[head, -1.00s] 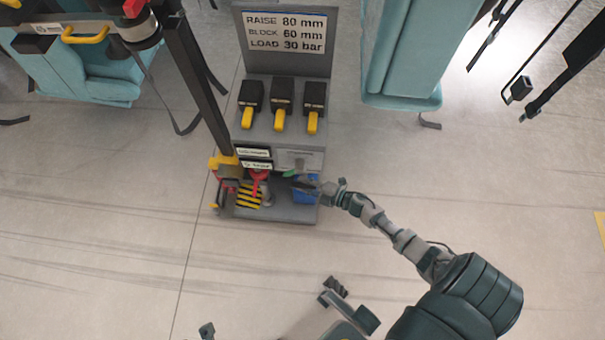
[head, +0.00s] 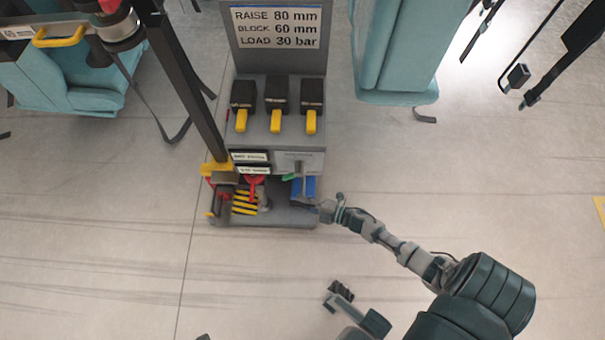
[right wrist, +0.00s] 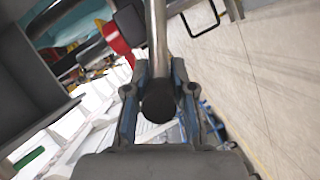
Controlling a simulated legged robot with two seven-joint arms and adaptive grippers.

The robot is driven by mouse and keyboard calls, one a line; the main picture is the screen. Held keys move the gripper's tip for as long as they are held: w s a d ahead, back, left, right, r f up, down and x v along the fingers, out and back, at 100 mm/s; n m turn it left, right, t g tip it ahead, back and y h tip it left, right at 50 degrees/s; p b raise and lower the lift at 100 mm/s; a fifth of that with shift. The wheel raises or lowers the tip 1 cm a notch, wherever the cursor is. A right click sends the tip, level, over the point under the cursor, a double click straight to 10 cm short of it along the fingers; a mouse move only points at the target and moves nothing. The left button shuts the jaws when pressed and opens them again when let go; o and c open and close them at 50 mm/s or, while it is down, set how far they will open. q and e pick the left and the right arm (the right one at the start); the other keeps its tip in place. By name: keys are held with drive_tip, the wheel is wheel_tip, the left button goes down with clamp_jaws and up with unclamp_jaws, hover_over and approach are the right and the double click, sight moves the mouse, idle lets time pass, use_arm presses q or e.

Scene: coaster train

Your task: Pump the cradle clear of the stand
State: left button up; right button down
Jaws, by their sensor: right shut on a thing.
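My right gripper (head: 326,209) is at the lower right front of the grey stand unit (head: 262,219), beside a blue block-shaped part (head: 304,187). In the right wrist view, my right gripper (right wrist: 159,66) is shut around a metal bar-shaped handle (right wrist: 157,35) with a dark rounded end. A grey lever (head: 300,176) rises in front of the blue part; whether it is the held bar is hard to tell. A dark upright post (head: 187,85) stands at the unit's left. I cannot clearly make out the cradle.
A sign (head: 277,27) reads raise 80 mm, block 60 mm, load 30 bar. Below it are three black boxes with yellow levers (head: 275,120). Teal seats (head: 397,60) stand to either side.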

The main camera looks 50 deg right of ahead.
drive_tip(key=c, duration=0.9)
unclamp_jaws()
drive_tip(key=shift+a+r, duration=0.1)
drive_tip(key=shift+a, duration=0.4)
drive_tip(key=shift+s+d, duration=0.1)
drive_tip(key=shift+d, duration=0.1)
drive_tip(key=v, duration=1.1)
drive_tip(key=shift+s+d, duration=0.1)
drive_tip(key=shift+s, duration=0.25)
